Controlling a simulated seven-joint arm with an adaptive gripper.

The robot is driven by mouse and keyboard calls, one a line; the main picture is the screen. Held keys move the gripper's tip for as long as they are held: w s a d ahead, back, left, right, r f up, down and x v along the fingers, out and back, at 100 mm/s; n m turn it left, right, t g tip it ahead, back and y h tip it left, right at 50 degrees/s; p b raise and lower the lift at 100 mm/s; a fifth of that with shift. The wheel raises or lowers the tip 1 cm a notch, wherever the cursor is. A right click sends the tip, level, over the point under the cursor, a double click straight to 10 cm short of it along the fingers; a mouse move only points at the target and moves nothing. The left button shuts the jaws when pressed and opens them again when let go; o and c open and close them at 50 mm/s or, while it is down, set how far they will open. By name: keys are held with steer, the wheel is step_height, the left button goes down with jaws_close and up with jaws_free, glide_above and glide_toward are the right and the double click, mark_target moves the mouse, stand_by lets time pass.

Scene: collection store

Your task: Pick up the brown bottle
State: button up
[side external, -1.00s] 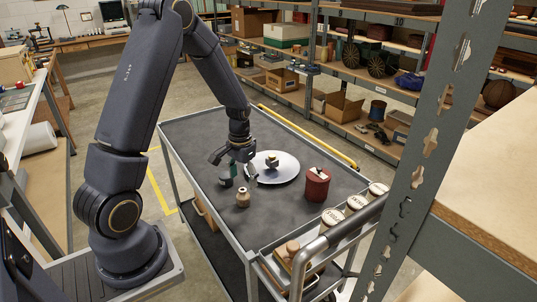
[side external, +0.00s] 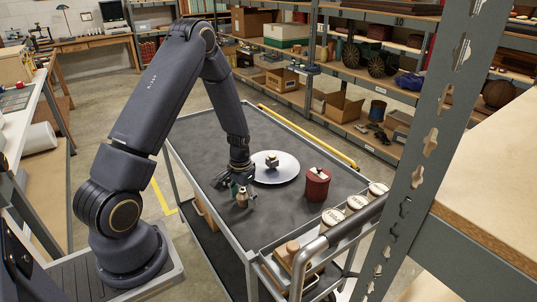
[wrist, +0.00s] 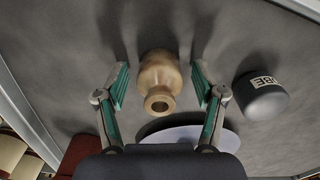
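The brown bottle (side external: 242,199) is small, tan and narrow-necked, and stands upright on the dark cart top near its front left edge. In the wrist view the bottle (wrist: 160,78) sits between the two teal-padded fingers, with its mouth toward the camera. My gripper (wrist: 160,88) is open, with a visible gap between each finger and the bottle. In the side view my gripper (side external: 236,187) is low over the cart at the bottle, and its fingers partly cover it.
A dark grey labelled jar (wrist: 262,96) stands close outside the right finger in the wrist view. A silver round plate (side external: 287,174) bearing a small object is behind the bottle. A red canister (side external: 317,185) and white-lidded jars (side external: 333,217) stand to the right. The cart's far left is clear.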

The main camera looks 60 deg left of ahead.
steer(key=c, duration=1.1)
steer(key=shift+r, duration=0.1)
